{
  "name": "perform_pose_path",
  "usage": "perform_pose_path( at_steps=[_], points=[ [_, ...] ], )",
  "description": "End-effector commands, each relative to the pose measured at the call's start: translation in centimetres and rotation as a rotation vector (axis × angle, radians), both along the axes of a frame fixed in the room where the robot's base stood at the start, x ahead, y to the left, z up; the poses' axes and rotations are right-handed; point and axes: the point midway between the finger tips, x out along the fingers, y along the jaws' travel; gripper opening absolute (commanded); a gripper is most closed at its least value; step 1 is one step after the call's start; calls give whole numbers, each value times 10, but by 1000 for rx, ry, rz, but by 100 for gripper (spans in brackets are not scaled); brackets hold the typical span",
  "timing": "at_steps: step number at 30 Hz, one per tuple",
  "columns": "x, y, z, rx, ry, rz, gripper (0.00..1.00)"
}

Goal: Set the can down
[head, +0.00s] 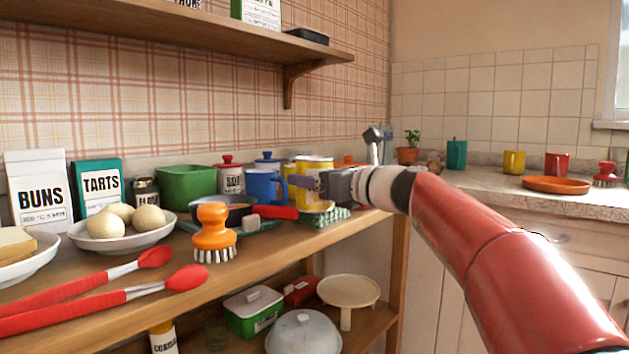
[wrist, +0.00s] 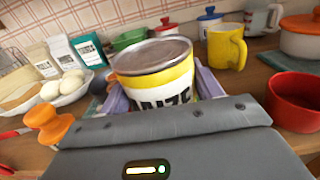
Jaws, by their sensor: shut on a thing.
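The can (head: 316,164) is yellow and white with dark lettering and a grey lid. It also shows in the wrist view (wrist: 153,55), close in front of the wrist and roughly upright. My gripper (head: 308,182) reaches in from the right in the head view. Its two lavender fingers (wrist: 162,95) sit on either side of the can and are shut on it. The can is over the wooden shelf top (head: 270,262), near a green checked cloth (head: 338,215). Its base is partly hidden, so I cannot tell whether it touches anything below.
A blue mug (head: 262,187), a dark pan (head: 236,212) with a red handle and an orange brush (head: 212,230) stand left of the can. In the wrist view, a yellow mug (wrist: 226,46), a red pot (wrist: 296,100) and an orange-lidded pot (wrist: 302,42) are to its right. The shelf's front is partly clear.

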Motion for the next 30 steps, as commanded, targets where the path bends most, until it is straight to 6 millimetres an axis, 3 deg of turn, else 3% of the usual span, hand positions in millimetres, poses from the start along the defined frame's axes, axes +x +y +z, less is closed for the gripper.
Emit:
perform_pose_path(
  at_steps=[5,6,11,22,30],
  points=[
    [0,0,-2,1,-1,0,23],
    [0,0,-3,0,0,0,67],
    [0,0,-3,0,1,0,86],
    [0,0,-7,1,1,1,86],
    [-29,-37,0,0,0,-4,86]
  ],
)
